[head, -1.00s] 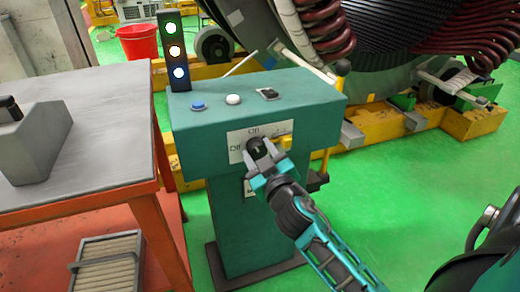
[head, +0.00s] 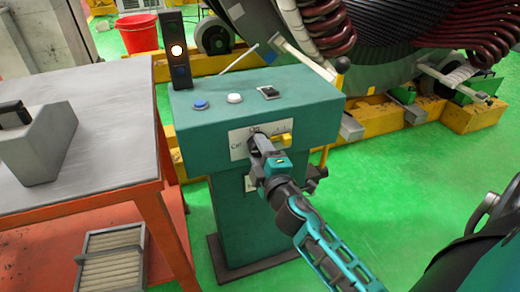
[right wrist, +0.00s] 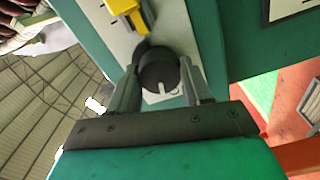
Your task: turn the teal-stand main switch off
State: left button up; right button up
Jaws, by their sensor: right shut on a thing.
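The teal stand (head: 240,210) rises from the green floor, with a white label plate (head: 238,143) on its front face. The plate reads "On" at the top and "Off" at the left. The round black main switch knob (right wrist: 158,70) has a white mark on its edge. My right gripper (head: 258,147) is at the plate and hides most of the knob in the head view. In the right wrist view its two fingers (right wrist: 160,78) stand on either side of the knob, shut on it. My left gripper is not in view.
A yellow part (head: 284,139) sticks out right of the knob. A lamp tower (head: 178,52) on the stand has its middle lamp lit. The stand top holds blue (head: 200,104) and white (head: 234,98) buttons. An orange-framed table (head: 85,120) stands close at left.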

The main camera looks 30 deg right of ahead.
jog(key=shift+n, duration=1.3)
jog(key=o, duration=1.1)
jog(key=shift+c, duration=0.2)
jog(key=b+v, duration=0.3)
jog(key=v, duration=1)
